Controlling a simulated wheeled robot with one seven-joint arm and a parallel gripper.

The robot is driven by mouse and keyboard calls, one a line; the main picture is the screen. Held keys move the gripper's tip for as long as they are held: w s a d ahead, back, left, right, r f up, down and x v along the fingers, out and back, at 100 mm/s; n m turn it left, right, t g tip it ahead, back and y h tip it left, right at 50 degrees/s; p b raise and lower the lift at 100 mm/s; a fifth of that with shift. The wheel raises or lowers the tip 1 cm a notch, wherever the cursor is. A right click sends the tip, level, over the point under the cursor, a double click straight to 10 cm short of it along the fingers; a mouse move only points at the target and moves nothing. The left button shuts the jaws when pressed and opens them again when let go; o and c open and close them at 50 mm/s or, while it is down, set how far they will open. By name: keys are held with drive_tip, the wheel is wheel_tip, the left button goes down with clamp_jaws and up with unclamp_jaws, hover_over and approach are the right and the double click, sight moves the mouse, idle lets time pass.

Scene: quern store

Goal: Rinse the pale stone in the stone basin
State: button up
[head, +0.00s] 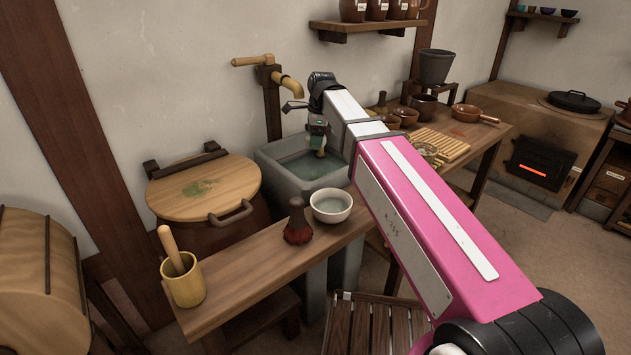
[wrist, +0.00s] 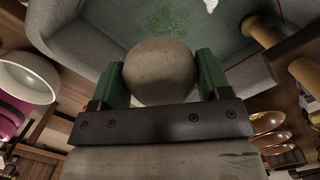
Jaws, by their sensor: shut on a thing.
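The pale stone (wrist: 160,72) is round and grey-beige, clamped between the green fingers of my gripper (wrist: 160,60) in the wrist view. In the head view my gripper (head: 318,139) points down over the stone basin (head: 275,172), and a small part of the stone (head: 321,153) shows below it. The grey basin holds greenish water (head: 308,166); its inside wall also shows in the wrist view (wrist: 85,45). I cannot tell whether the stone touches the water.
A lidded barrel (head: 205,189) stands left. Pots and bowls crowd the right counter.

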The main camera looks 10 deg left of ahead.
idle(0.4)
drive_tip(key=shift+r, duration=2)
